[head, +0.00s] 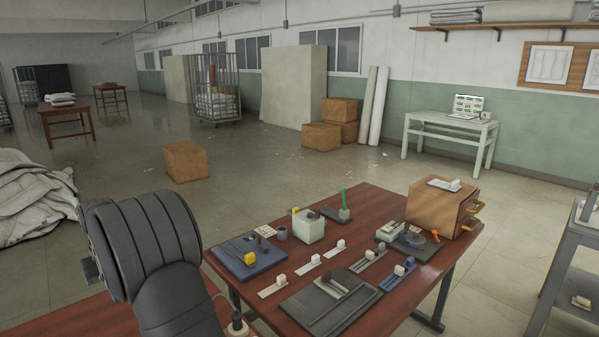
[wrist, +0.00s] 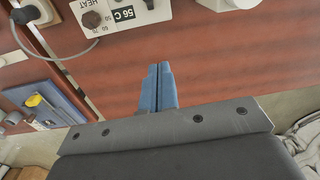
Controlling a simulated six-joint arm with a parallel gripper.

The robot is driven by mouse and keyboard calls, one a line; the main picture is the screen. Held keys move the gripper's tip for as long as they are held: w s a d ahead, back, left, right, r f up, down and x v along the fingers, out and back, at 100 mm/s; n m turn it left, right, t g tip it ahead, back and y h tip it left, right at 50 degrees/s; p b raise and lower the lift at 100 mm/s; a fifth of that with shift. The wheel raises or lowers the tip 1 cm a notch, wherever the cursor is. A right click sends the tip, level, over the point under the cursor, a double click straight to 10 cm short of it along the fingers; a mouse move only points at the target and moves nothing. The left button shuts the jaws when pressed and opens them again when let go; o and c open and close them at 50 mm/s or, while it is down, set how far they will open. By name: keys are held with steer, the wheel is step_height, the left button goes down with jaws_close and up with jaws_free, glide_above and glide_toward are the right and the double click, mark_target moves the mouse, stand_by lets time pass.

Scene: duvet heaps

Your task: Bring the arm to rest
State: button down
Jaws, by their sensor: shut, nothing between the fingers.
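My gripper (wrist: 158,88) shows in the wrist view with its two blue fingers pressed together and nothing between them. It is over a reddish-brown wooden table top (wrist: 230,60), apart from the objects on it; its height above the wood is hard to judge. In the head view my dark grey arm rises at the lower left, beside the red-brown table (head: 375,208), and the gripper itself is out of that picture.
A blue tray (wrist: 42,103) is at left. In the head view a wooden drawer box (head: 432,208) stands on the table. A white duvet heap (head: 35,205) lies at left.

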steer(key=shift+s+d+r+m+h, duration=0.15)
steer(key=shift+d+r+m+h, duration=0.05)
steer(key=shift+r, duration=0.6)
steer(key=shift+s+d+r+m+h, duration=0.1)
steer(key=shift+d+r+m+h, duration=0.1)
steer(key=shift+r, duration=0.6)
steer(key=w+a+f+n+y, duration=0.2)
steer(key=a+f+y, duration=0.1)
steer(key=f, duration=1.4)
steer(key=shift+w+f+n+t, duration=0.15)
steer(key=shift+f+n+t, duration=0.15)
steer(key=shift+a, duration=0.1)
